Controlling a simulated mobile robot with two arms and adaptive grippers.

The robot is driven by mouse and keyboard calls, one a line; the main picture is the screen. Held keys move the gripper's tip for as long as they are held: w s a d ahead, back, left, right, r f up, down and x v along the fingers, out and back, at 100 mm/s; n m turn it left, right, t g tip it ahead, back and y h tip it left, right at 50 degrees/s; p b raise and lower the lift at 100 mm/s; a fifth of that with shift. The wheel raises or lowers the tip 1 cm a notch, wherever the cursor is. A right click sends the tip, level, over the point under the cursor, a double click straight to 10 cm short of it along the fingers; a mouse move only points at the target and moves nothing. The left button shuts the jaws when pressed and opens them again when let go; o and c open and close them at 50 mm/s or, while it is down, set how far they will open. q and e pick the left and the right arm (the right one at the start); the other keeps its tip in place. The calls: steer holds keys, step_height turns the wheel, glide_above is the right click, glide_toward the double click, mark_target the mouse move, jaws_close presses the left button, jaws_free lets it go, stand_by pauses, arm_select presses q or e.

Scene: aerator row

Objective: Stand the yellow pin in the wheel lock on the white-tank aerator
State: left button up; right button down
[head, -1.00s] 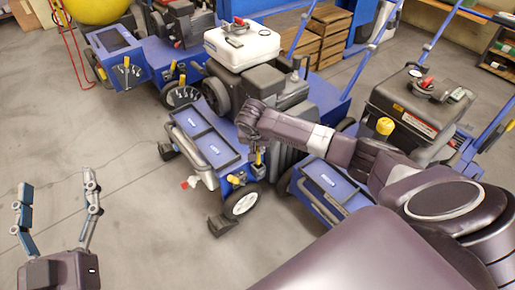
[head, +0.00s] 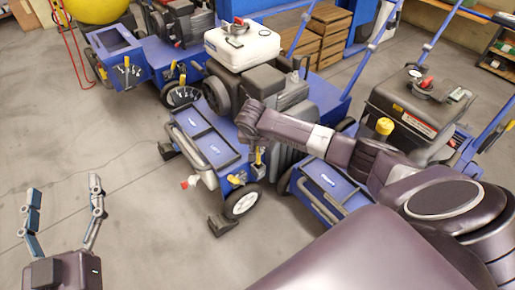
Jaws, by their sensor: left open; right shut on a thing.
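The white-tank aerator is a blue machine with a white tank (head: 241,46) on top and a black engine behind its front deck. Its front right wheel (head: 242,202) is white-rimmed with a dark tyre. A yellow part (head: 235,180) sits just above that wheel; the lock's opening cannot be made out. My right gripper (head: 257,150) is over this front right corner, pointing down, mostly hidden by its own wrist. It is shut on the yellow pin (head: 258,156), which shows below it near the deck's edge. My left gripper (head: 66,205) is open and empty over bare floor.
Another blue aerator (head: 128,50) stands at the upper left. Dark blocks (head: 222,224) lie by the wheels. The floor at the lower left is clear.

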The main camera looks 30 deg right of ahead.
mark_target(258, 160)
arm_select(q)
steer(key=shift+f, duration=0.15)
steer(key=shift+f+g, duration=0.3)
steer(key=shift+w+f, duration=0.1)
steer(key=shift+f, duration=0.15)
steer(key=shift+r, duration=0.1)
stand_by(0.4)
arm_select(e)
steer(key=shift+f, duration=0.85)
steer(key=shift+f+b, duration=0.4)
steer(key=shift+f, duration=0.2)
arm_select(q)
steer(key=s+r+t+h+b, duration=0.1)
steer(key=s+r+t, duration=0.2)
steer(key=r, duration=0.7)
steer(key=shift+s+t+h, duration=0.3)
steer(key=shift+s+t, duration=0.05)
steer(key=shift+t, duration=0.85)
arm_select(e)
steer(key=shift+f, duration=1.35)
arm_select(q)
steer(key=shift+d, duration=0.1)
